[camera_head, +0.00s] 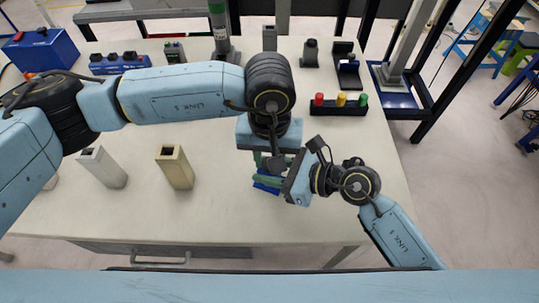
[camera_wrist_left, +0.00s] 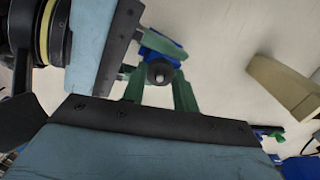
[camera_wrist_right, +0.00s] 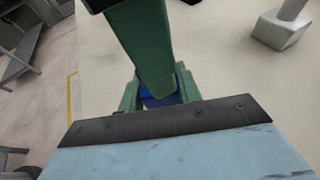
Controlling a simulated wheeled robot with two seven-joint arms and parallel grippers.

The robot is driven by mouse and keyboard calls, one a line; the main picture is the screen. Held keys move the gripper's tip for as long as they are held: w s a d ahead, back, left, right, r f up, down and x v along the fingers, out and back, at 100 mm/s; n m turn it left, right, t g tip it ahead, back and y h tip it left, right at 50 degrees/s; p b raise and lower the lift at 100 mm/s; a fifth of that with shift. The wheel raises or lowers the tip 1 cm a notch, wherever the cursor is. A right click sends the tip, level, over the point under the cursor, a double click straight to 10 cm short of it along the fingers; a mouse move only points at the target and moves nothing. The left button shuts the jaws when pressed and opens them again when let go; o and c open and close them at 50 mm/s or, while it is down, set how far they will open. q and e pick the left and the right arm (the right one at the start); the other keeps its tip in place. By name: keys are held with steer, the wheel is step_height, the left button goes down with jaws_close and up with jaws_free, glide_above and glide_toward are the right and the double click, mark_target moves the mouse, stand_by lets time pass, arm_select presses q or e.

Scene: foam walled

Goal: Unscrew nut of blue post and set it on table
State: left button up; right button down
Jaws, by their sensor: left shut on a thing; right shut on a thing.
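The blue post (camera_head: 266,182) stands on the table, mostly hidden by my grippers in the head view. In the left wrist view its blue base (camera_wrist_left: 160,42) shows behind a dark round nut (camera_wrist_left: 160,71). My left gripper (camera_wrist_left: 160,76) comes down from above, its green fingers closed on the nut at the post's top. My right gripper (camera_head: 270,181) reaches in from the right, lower down, with its green fingers shut on the post. In the right wrist view the blue post (camera_wrist_right: 162,99) shows between the fingers, partly covered by a green finger of my left gripper (camera_wrist_right: 140,45).
A beige hollow block (camera_head: 175,168) and a grey one (camera_head: 103,167) stand left on the table (camera_head: 200,218). A rack with red, yellow and green knobs (camera_head: 338,106) is at the right. More fixtures line the back. The front strip is clear.

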arm_select(q)
steer(key=o, duration=1.1)
step_height(320, 180, up, 4)
steer(key=shift+r, duration=0.2)
steer(key=shift+c, duration=0.4)
steer(key=shift+r, duration=0.15)
steer(key=shift+c, duration=1.1)
step_height(320, 180, up, 2)
steer(key=m, duration=0.4)
steer(key=shift+r+m, duration=0.2)
steer(key=shift+m, duration=0.2)
steer(key=r+m, duration=0.1)
steer(key=m, duration=0.1)
steer(key=shift+r+m, duration=0.1)
steer(key=shift+m, duration=0.3)
steer(key=shift+f, duration=3.9)
